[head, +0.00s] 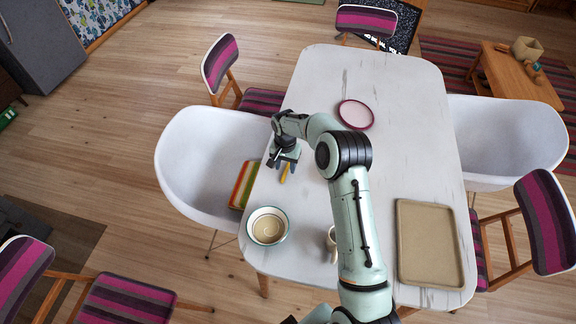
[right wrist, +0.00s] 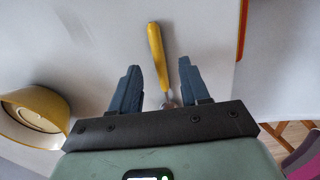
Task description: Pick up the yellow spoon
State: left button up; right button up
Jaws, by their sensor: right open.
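The yellow spoon (head: 285,172) lies on the white table (head: 310,80) near its left edge. In the right wrist view the spoon's yellow handle (right wrist: 157,55) points away from my right gripper, and its lower end passes between the two fingers. My right gripper (right wrist: 160,82) is open, with one finger on each side of the spoon and nothing held. In the head view my right gripper (head: 282,160) is over the spoon and hides part of it. My left gripper is not in view.
A bowl (head: 268,226) stands in front of the spoon; a yellow bowl (right wrist: 38,108) shows at the wrist view's left. A cup (head: 331,240), tray (head: 428,243) and pink-rimmed plate (head: 356,115) are also on the table.

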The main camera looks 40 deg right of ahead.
jog(key=shift+f, duration=0.95)
jog(key=shift+c, duration=0.4)
grip_shut()
